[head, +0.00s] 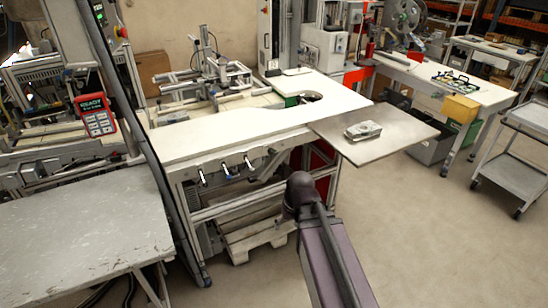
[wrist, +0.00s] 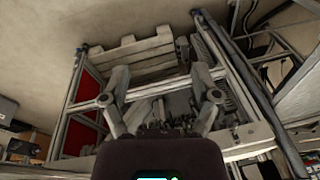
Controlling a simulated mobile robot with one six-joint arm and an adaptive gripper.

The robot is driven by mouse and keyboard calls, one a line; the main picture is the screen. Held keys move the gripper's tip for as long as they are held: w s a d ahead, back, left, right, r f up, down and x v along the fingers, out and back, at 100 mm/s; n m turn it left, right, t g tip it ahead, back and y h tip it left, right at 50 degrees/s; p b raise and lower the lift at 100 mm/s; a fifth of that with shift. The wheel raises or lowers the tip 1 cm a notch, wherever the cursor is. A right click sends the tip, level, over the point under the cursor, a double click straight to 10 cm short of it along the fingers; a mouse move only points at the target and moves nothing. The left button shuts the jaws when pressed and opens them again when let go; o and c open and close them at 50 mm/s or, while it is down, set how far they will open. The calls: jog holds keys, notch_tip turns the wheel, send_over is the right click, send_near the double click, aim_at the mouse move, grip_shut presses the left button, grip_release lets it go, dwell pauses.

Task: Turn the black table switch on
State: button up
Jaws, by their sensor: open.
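I cannot single out the black table switch for certain. In the head view, several small handles or fittings (head: 227,172) sit along the front edge of the white workbench (head: 225,130), some with dark or blue parts. They are too small to read as on or off. In the wrist view, my gripper (wrist: 161,76) has its two fingers spread wide with nothing between them. It faces the bench's lower frame and a pale pallet (wrist: 135,55). In the head view my arm reaches toward the bench, and the gripper itself is not clearly visible.
A grey metal shelf (head: 395,137) juts from the bench's right end with a small grey block (head: 363,130) on it. A scratched grey table (head: 80,235) stands at left, near a red handheld device (head: 95,116). The floor (head: 440,240) at right is clear.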

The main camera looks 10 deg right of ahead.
jog(key=w+a+f+n+t+y+b, duration=0.35)
jog(key=w+b, duration=0.25)
jog(key=w, duration=0.4)
jog(key=m+t+b, duration=0.1)
jog(key=t+b, duration=1.2)
jog(key=b, duration=0.1)
send_near(273, 153)
jog(key=v, duration=0.4)
jog(key=shift+w+d+r+g+y, duration=0.15)
jog(key=shift+r+g+y, duration=0.05)
jog(key=shift+g+y, duration=0.05)
jog(key=x, duration=1.4)
grip_shut()
